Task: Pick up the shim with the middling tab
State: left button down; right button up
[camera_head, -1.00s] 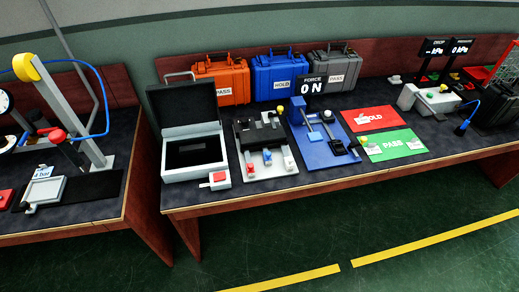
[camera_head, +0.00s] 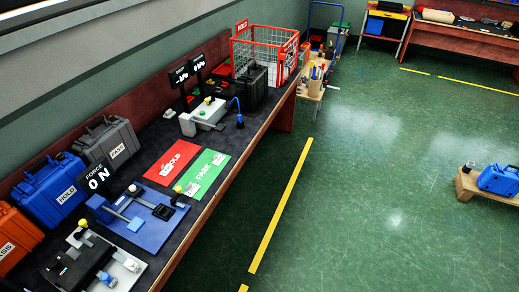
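I cannot make out any shim with a middling tab in the head view. Small pale pieces lie on the red HOLD mat (camera_head: 180,150) and the green PASS mat (camera_head: 205,172), but they are too small to tell what they are. A blue fixture (camera_head: 150,226) with a lever stands left of the mats, below the FORCE display (camera_head: 97,180), which reads 0 N. Neither of my grippers is in view.
Orange (camera_head: 14,240), blue (camera_head: 48,192) and grey (camera_head: 107,143) cases line the bench's back. A red wire basket (camera_head: 265,48) is at its far end, with a cart (camera_head: 312,82) beyond. A blue case (camera_head: 498,181) rests on a low wooden stand (camera_head: 468,185). Green floor between is clear.

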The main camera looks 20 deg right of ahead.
aim_at(218, 160)
jog(key=z, duration=0.4)
jog(key=i, duration=1.4)
jog(key=u, duration=0.45)
